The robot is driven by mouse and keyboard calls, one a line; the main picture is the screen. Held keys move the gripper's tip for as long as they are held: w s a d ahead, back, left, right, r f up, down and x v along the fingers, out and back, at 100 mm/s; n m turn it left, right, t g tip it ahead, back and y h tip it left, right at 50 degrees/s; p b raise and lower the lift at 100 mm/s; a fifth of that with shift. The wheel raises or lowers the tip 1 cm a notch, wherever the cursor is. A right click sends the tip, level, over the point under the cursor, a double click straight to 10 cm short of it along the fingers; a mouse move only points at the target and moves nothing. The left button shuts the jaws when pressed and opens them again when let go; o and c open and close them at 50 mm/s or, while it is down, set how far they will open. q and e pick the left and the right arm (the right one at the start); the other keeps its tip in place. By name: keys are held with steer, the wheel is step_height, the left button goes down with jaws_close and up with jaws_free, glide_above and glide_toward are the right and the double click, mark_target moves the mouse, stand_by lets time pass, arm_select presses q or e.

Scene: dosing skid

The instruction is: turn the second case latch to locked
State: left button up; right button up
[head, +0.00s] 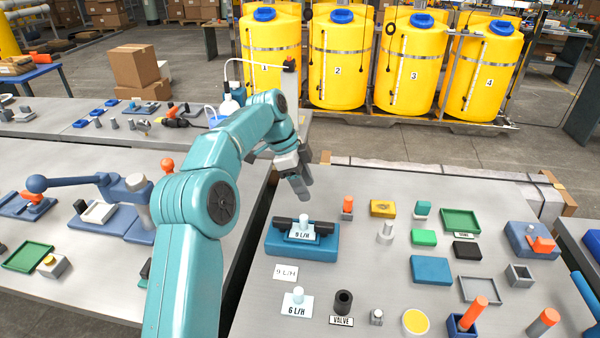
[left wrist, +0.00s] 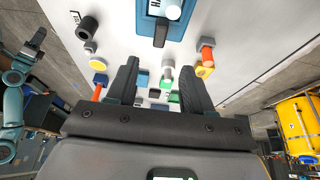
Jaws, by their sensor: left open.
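A blue block (head: 302,247) with a black bar and a white knob on a "9 L/H" card stands at the left of the near table; part of it shows at the top of the left wrist view (left wrist: 160,32). A blue block with an orange lever (head: 541,245) stands at the right. I cannot tell which part is the second case latch or how it is set. My left gripper (head: 300,188) is above the table behind the first block, apart from it. In the left wrist view (left wrist: 158,75) its fingers are spread and empty. My right arm (left wrist: 12,100) shows at the left edge there; its jaws are unclear.
A black valve cylinder (head: 343,302), a green tray (head: 461,221), a blue slab (head: 431,270) and several small blocks crowd the near table. A gap separates this table from the left one. Yellow tanks (head: 338,60) stand behind.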

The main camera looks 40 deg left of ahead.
arm_select(q)
steer(key=v, duration=0.2)
steer(key=shift+s+a+r, duration=0.1)
steer(key=shift+a+r, duration=0.05)
steer(key=shift+r, duration=0.15)
stand_by(0.4)
